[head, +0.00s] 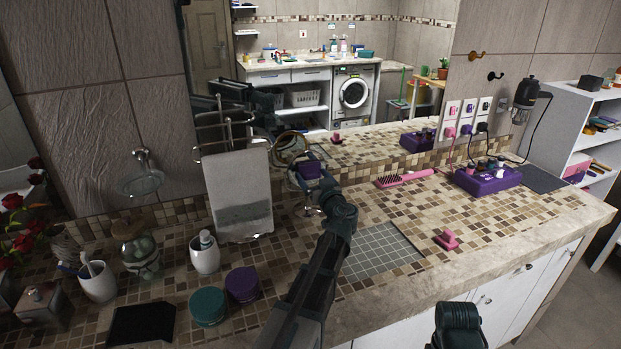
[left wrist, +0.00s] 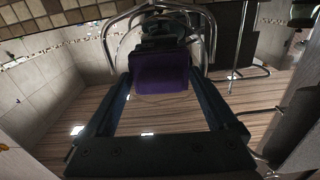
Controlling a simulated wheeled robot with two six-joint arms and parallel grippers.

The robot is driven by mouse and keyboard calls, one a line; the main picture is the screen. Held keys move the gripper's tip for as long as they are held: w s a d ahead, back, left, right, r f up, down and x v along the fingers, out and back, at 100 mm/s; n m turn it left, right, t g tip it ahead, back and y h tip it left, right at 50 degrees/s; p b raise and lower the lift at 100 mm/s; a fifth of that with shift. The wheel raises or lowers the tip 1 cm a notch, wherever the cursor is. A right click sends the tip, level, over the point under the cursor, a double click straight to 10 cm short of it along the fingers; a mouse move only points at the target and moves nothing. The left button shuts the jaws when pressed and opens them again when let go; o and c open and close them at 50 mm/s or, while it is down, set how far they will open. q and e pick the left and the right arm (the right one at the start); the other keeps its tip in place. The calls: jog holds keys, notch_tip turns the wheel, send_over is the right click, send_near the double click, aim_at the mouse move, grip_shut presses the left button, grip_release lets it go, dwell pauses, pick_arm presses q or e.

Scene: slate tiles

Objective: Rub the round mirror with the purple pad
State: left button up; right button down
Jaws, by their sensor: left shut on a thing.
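The purple pad (head: 310,169) is in my left gripper (head: 311,182), which is shut on it. In the left wrist view the pad (left wrist: 161,74) sits between the two dark fingers (left wrist: 160,92). The round mirror (head: 289,147) stands on the tiled counter just behind the pad and gripper, which hide its lower part. The pad is close to the mirror's face, but I cannot tell whether they touch. A dark part of my right arm shows at the bottom of the head view; the right gripper itself is out of view.
A towel (head: 239,190) hangs on a rack left of the mirror. A pink brush (head: 405,178), a purple box (head: 487,180) and a pink stamp-like piece (head: 447,240) lie right. A large wall mirror is behind.

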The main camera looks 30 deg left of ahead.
pick_arm(q)
jog(key=w+d, duration=0.2)
jog(key=shift+w+d, duration=0.1)
jog(key=shift+w, duration=0.3)
jog(key=shift+s, duration=0.1)
jog(key=shift+s+a, duration=0.5)
jog(key=shift+s, duration=0.15)
jog(key=shift+s+a, duration=0.7)
jog(key=s+a, duration=0.2)
jog(key=shift+s+a, duration=0.25)
jog(key=shift+s, duration=0.15)
jog(key=shift+s+d, duration=0.1)
